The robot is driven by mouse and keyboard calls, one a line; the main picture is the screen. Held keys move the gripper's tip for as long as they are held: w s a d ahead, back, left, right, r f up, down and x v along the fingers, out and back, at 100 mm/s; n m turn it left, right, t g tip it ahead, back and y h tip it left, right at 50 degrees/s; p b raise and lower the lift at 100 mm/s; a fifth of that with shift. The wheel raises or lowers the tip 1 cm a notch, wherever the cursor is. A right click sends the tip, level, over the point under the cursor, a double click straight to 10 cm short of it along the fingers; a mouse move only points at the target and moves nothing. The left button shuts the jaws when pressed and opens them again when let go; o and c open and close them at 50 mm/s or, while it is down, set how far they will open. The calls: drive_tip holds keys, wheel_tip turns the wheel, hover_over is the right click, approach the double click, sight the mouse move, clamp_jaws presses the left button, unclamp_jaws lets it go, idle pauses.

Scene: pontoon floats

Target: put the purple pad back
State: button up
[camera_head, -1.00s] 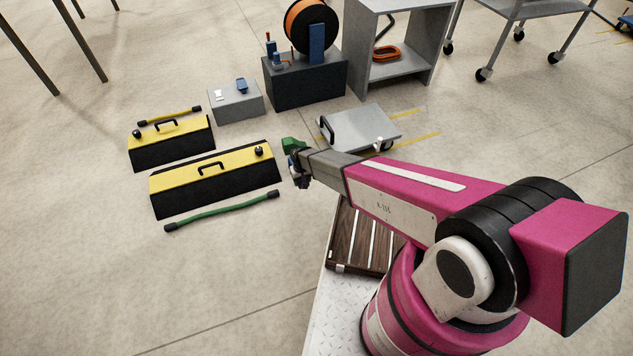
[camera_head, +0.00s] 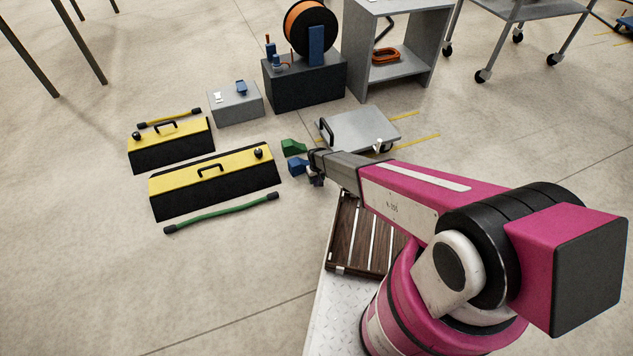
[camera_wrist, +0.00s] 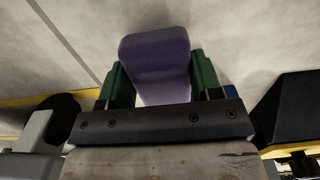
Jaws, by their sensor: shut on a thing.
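The purple pad (camera_wrist: 155,62) is a rounded block. In the wrist view it sits between the two green fingers of my gripper (camera_wrist: 157,75), which are shut on it. In the head view my gripper (camera_head: 317,172) is at the end of the arm, left of the grey flat trolley, and only a small dark purple part of the pad shows under it. A green block (camera_head: 293,146) and a blue block (camera_head: 297,166) show just left of my gripper. Whether my gripper touches the blue block is unclear.
Two yellow-topped black boxes, one large (camera_head: 215,185) and one small (camera_head: 171,145), stand to the left. A green bar (camera_head: 222,213) lies in front. A grey box (camera_head: 236,105), a black cabinet (camera_head: 305,85) and a grey trolley (camera_head: 362,128) stand behind. Open floor lies front left.

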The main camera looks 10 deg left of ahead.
drive_tip(key=shift+f, duration=1)
drive_tip(key=shift+f, duration=0.15)
drive_tip(key=o, duration=0.8)
